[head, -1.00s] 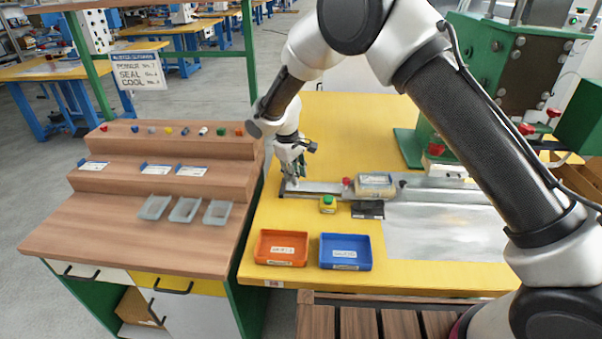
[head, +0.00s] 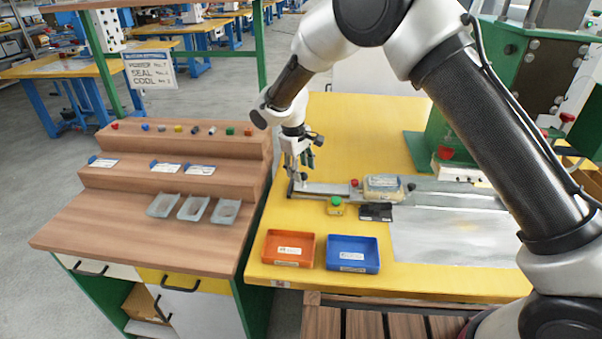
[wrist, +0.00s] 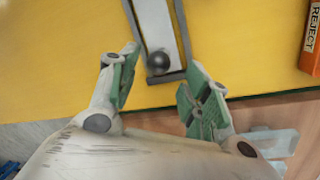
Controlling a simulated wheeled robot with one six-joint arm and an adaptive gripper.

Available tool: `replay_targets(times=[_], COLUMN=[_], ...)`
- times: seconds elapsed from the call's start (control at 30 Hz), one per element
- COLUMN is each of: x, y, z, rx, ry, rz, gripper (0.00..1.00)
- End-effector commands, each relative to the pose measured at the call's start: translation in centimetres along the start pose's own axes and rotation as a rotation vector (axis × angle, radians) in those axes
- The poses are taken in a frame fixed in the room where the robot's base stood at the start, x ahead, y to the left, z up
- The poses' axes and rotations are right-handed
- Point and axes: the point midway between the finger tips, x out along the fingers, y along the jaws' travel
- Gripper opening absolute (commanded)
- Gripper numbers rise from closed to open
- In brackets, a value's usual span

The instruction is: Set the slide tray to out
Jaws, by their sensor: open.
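The slide tray's pale strip (head: 328,188) lies in a grey channel (wrist: 182,35) on the yellow table. A dark ball knob (wrist: 158,62) stands at the channel's near end in the wrist view. A tan box with a pale label (head: 383,188) sits at the right part of the slide in the head view. My gripper (head: 299,172) is over the left end of the slide. In the wrist view my gripper (wrist: 156,90) is open, its green-padded fingers spread either side of the knob's line. The knob is apart from both fingers, and nothing is held.
A red knob (head: 354,183) stands beside the tan box. A green button on a yellow base (head: 335,206) and a black block (head: 376,212) sit in front of the slide. Orange (head: 288,249) and blue (head: 350,254) bins are nearer. A stepped wooden bench (head: 150,225) stands left.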

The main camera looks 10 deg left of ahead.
Motion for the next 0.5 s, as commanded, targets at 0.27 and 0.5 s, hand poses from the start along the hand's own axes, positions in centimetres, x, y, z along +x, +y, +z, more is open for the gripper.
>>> replay_targets(times=[0.27, 0.5], x=[-6.4, -9.1], y=[-0.1, -0.1], z=[-0.1, -0.1], rx=[0.001, 0.000], ry=[0.004, 0.002], rz=[0.000, 0.000], gripper=[0.48, 0.48])
